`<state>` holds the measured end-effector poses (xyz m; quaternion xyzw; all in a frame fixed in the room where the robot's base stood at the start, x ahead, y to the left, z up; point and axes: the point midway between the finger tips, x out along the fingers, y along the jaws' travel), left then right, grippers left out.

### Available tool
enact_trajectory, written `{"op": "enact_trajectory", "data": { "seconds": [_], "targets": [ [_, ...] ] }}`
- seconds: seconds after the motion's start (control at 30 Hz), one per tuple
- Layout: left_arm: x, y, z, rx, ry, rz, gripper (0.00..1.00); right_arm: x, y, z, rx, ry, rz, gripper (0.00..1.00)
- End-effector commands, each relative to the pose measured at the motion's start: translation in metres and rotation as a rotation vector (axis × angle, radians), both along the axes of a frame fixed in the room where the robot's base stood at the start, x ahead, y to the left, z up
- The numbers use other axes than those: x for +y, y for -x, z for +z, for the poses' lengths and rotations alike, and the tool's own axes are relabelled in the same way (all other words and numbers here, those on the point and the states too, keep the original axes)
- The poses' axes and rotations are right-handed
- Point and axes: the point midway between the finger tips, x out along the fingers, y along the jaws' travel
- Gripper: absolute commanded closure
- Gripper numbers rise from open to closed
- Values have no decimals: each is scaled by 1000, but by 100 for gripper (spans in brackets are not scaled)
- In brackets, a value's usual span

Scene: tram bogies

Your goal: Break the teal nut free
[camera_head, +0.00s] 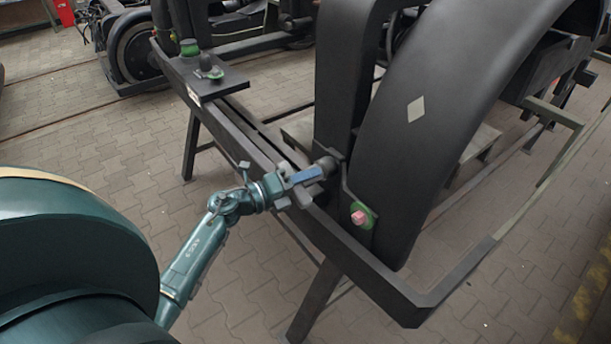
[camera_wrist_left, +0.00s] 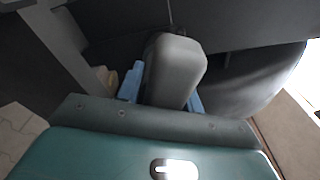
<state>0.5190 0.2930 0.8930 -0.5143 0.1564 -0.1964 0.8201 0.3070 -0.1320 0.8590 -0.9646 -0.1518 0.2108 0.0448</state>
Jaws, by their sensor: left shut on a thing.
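My left gripper (camera_head: 304,180) reaches in from the left, its blue fingers shut on a grey block-like tool (camera_wrist_left: 176,70). In the head view a dark rounded end (camera_head: 326,165) shows just beyond the fingers, against the black bracket beside the upright. I cannot make out a teal nut in either view; the gripper and tool may hide it. A pink nut (camera_head: 358,217) on a green patch (camera_head: 367,210) sits lower right on the bracket, apart from the gripper. My right gripper is not in view.
The big dark wheel (camera_head: 430,110) with a pale diamond mark stands right of the upright (camera_head: 340,70). A black frame rail (camera_head: 345,245) runs below the gripper. A small shelf (camera_head: 222,83) with green and black pieces is at the upper left. Paved floor (camera_head: 110,150) lies open at left.

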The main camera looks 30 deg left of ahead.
Motion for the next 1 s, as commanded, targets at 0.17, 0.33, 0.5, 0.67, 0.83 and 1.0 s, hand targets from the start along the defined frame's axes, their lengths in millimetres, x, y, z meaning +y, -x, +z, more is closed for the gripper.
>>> {"op": "enact_trajectory", "data": {
  "seconds": [0.17, 0.33, 0.5, 0.67, 0.83, 1.0],
  "targets": [
    [0, -1, 2, 4, 20, 0, 100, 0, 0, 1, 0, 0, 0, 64],
    [0, 0, 2, 4, 19, -1, 100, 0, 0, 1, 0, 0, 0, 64],
    [3, 7, 1, 5, 18, 0, 100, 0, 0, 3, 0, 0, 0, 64],
    [8, 19, 2, 5, 16, -1, 100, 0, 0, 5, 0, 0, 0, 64],
    [13, 32, 2, 5, 17, -1, 100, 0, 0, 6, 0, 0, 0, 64],
    [18, 44, 1, 5, 17, -1, 100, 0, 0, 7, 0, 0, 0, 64]
  ]
}}
